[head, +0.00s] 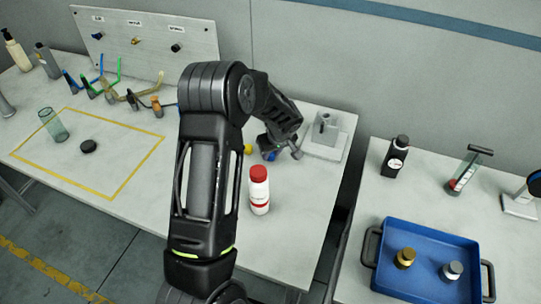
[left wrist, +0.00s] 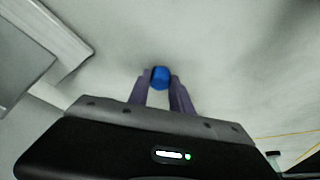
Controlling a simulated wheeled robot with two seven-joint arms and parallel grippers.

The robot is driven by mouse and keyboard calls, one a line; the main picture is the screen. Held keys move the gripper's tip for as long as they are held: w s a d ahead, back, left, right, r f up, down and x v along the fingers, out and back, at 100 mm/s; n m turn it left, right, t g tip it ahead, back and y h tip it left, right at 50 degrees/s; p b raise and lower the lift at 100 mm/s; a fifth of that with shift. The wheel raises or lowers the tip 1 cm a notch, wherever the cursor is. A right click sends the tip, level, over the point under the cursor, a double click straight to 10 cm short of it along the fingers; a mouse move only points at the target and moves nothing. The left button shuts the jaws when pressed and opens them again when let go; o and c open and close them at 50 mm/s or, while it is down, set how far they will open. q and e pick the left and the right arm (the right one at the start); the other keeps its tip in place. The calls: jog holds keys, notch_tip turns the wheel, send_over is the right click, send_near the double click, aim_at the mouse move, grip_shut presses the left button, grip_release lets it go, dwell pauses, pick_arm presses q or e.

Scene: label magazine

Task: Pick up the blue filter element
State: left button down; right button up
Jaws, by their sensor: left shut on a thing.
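The blue filter element (left wrist: 160,77) sits between the two fingertips of my left gripper (left wrist: 161,86) in the left wrist view, and the fingers are shut on it. In the head view my left arm reaches over the left table, and the left gripper (head: 282,153) is low near the table's right part. A bit of the blue filter element (head: 269,155) shows there, mostly hidden by the gripper. I cannot tell whether it touches the table. My right gripper is in neither view.
A white bottle with a red cap (head: 259,190) stands in front of the gripper. A grey block fixture (head: 326,134) stands behind it to the right. A small yellow thing (head: 248,149) is just left. A blue tray (head: 430,232) holding two small cylinders is on the right table.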

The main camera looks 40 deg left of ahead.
aim_at(271, 155)
pick_arm(q)
jog(key=shift+w+r, duration=0.1)
jog(key=shift+r, duration=0.5)
notch_tip(271, 155, up, 9)
jog(key=b, duration=0.2)
jog(key=shift+f, duration=0.15)
dwell(0.3)
